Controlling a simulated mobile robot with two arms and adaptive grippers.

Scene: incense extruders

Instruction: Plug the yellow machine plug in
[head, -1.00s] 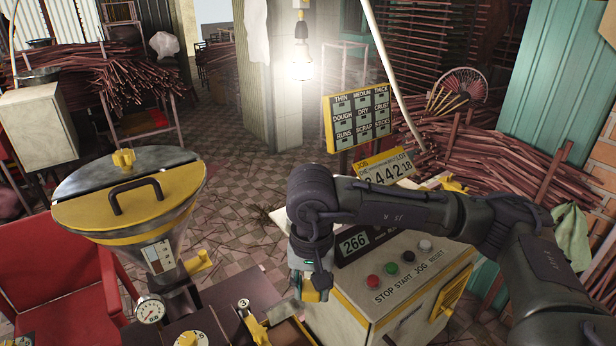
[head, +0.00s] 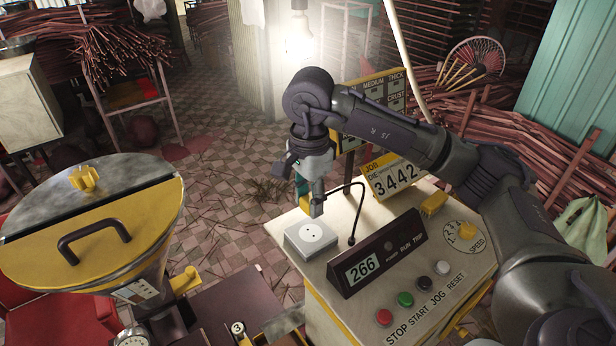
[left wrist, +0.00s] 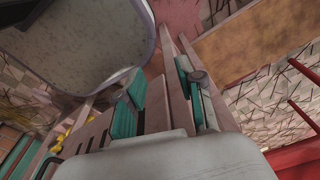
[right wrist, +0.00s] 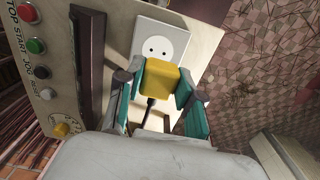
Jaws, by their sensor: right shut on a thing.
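The yellow plug (head: 316,208) is held in my right gripper (head: 308,204), upright above the white socket box (head: 300,248). In the right wrist view the yellow plug (right wrist: 158,80) sits between the two teal fingers, with a black cord (right wrist: 150,113) behind it. The round socket face (right wrist: 159,47) shows both holes uncovered, just past the plug, and the two look apart. The plug's prongs are hidden. My left gripper (left wrist: 158,95) shows only in the left wrist view, its teal fingers apart with nothing clearly held.
The socket box stands on the cream machine top, beside the dark display panel (head: 375,255) reading 266. Buttons and a yellow speed knob (head: 467,230) lie to the right. A yellow-lidded hopper (head: 95,210) stands left. The black cord (head: 362,188) rises behind the panel.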

